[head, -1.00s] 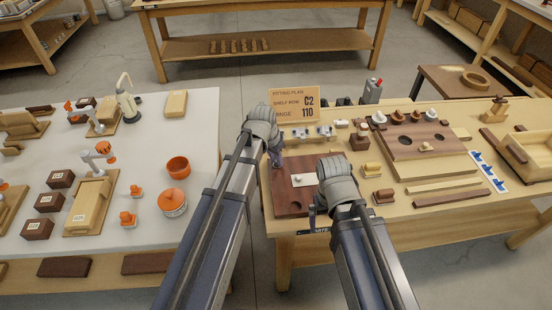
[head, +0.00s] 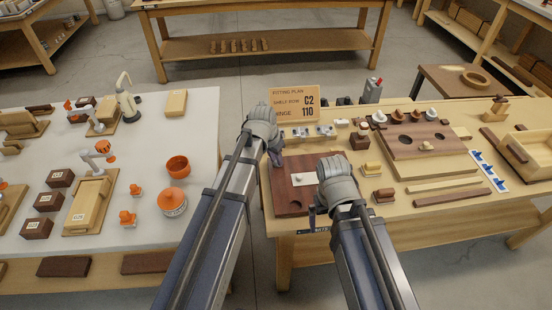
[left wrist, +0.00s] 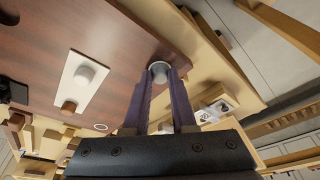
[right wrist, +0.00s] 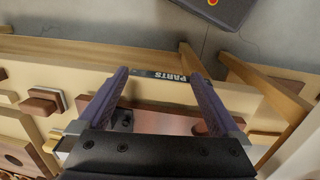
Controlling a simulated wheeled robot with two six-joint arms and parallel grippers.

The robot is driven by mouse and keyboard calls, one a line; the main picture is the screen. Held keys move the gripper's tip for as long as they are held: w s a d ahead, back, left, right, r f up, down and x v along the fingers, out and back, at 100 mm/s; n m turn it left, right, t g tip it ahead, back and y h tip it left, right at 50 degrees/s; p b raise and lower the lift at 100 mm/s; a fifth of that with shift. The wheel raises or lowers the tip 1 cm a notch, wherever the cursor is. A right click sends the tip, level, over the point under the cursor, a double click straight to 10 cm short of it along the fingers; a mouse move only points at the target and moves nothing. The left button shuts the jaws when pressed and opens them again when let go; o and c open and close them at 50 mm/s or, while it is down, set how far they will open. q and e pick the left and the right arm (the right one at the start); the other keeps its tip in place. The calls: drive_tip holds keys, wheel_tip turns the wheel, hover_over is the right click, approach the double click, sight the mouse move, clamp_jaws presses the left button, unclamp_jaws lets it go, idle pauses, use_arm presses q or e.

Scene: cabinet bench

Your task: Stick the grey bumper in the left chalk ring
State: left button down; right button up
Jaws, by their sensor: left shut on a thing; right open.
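My left gripper (head: 277,160) is over the far left part of the dark red-brown board (head: 285,198). In the left wrist view, its fingers are shut on a small grey round bumper (left wrist: 159,70), seen near the board's edge. Whether the bumper touches the board is unclear. A faint pale ring (left wrist: 100,127) on the board may be a chalk ring; I cannot tell whether it is the left one. My right gripper (right wrist: 158,85) is open and empty near the bench's front edge, at the board's right side in the head view.
A white plate with a knob (head: 303,180) lies on the board. Behind the board stand a row of small grey-and-white parts (head: 308,132) and the fitting plan sign (head: 295,104). Blocks and a larger drilled board (head: 425,138) fill the right side. A PARTS label (right wrist: 160,76) marks the front edge.

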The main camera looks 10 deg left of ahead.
idle(0.8)
use_arm(q)
drive_tip(key=shift+c, duration=1.3)
unclamp_jaws()
drive_tip(key=shift+r+p, duration=3.85)
drive_tip(key=shift+p, duration=0.05)
drive_tip(key=shift+f, duration=0.25)
wheel_tip(320, 180, down, 6)
drive_tip(key=b, duration=0.6)
drive_tip(key=shift+r, duration=0.15)
drive_tip(key=shift+r, duration=0.1)
